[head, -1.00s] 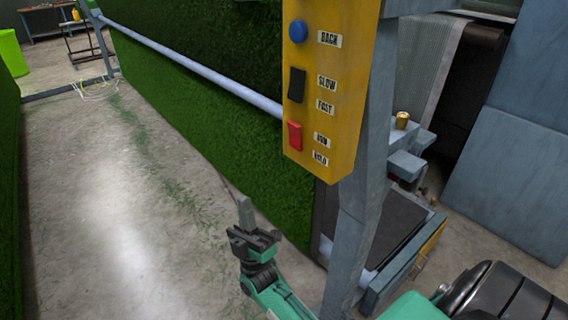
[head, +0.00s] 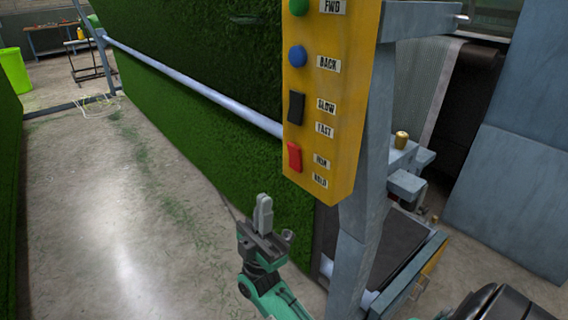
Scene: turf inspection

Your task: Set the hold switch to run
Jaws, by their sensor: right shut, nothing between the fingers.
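The hold switch is a red rocker (head: 294,157) low on the yellow control box (head: 345,110) in the head view. Labels beside it read RUN (head: 321,161) above and HOLD (head: 320,181) below. Which way the rocker is tilted is hard to tell. My right gripper (head: 264,203) is shut and empty, its fingers pointing up. It is below and to the left of the red rocker in the picture, apart from the box. My left gripper is not in view.
A black SLOW/FAST rocker (head: 296,107), a blue BACK button (head: 297,56) and a green FWD button (head: 299,6) sit above the red rocker. A grey post (head: 372,160) carries the box. Green turf (head: 200,125) hangs behind a long roller bar (head: 190,78). Open floor (head: 120,220) lies left.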

